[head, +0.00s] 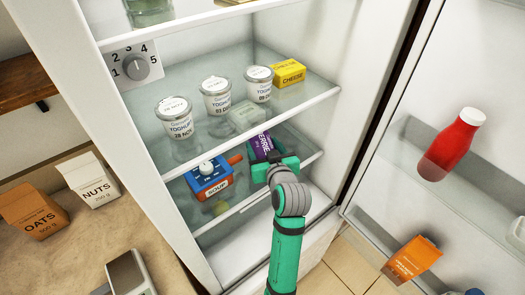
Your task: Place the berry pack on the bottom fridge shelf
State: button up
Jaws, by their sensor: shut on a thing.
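The berry pack (262,146) is a purple box with white lettering, partly hidden by my gripper and the shelf above. My green gripper (272,165) is shut on it, inside the open fridge just below the glass shelf with the yoghurts. The lower glass shelf (262,195) lies beneath. I cannot tell whether the pack touches it.
Three yoghurt jars (216,96) and a yellow cheese box (288,73) stand on the shelf above. The open fridge door (395,165) on the right holds a red bottle (450,145) and an orange pouch (412,258). A counter with nuts (90,180) and oats (34,210) is at left.

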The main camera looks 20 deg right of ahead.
jog(key=f, duration=0.2)
jog(key=shift+w+d+f, duration=0.1)
jog(key=shift+w+f, duration=0.2)
jog(key=shift+s+f, duration=0.2)
jog(key=shift+f, duration=0.2)
jog(key=shift+f, duration=0.15)
jog(key=o, duration=1.3)
jog(key=shift+s, duration=0.1)
jog(key=v, duration=1.1)
jog(key=shift+s+r, duration=0.3)
jog(key=shift+s, duration=0.05)
